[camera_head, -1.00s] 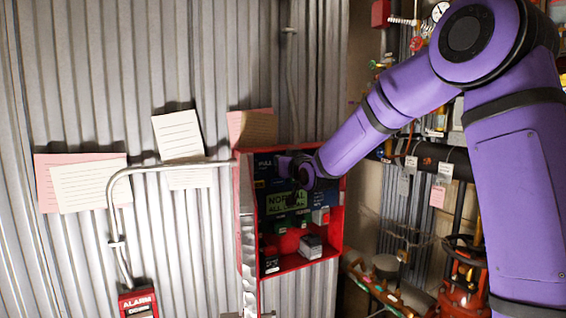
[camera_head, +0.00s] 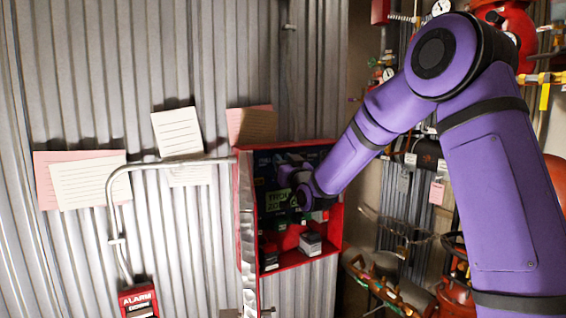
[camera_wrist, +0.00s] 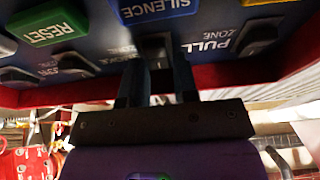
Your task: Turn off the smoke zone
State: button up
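The red alarm panel box (camera_head: 338,228) is open on the corrugated wall in the head view. My gripper (camera_head: 300,188) is at the panel's face, with its tip partly hidden by my wrist. In the wrist view my gripper (camera_wrist: 158,88) has its two dark fingers apart, pointing at a small black switch (camera_wrist: 156,42). The switch shows between and beyond the fingertips; contact cannot be told. The label beside it, ending in "ZONE", is partly hidden by a finger. A lit green display (camera_head: 272,202) is partly covered and shows letters like "TRO".
In the wrist view are a green RESET button (camera_wrist: 48,28), a blue SILENCE button (camera_wrist: 155,8) and a PULL ZONE switch (camera_wrist: 260,38). The panel's red lower edge (camera_wrist: 225,75) runs close to my fingers. A conduit (camera_head: 112,205), papers and a red alarm station (camera_head: 138,300) are at left; pipes at right.

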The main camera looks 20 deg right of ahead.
jog(key=shift+o, duration=1.3)
jog(key=v, duration=1.1)
jog(key=shift+r, duration=0.15)
jog(key=s+d+m+g+h, duration=0.2)
jog(key=s+g, duration=1.4)
jog(key=s, duration=2.2)
jog(key=shift+d+r+h, duration=0.2)
jog(key=shift+d+h, duration=0.85)
jog(key=shift+h, duration=0.05)
jog(key=shift+s, duration=0.1)
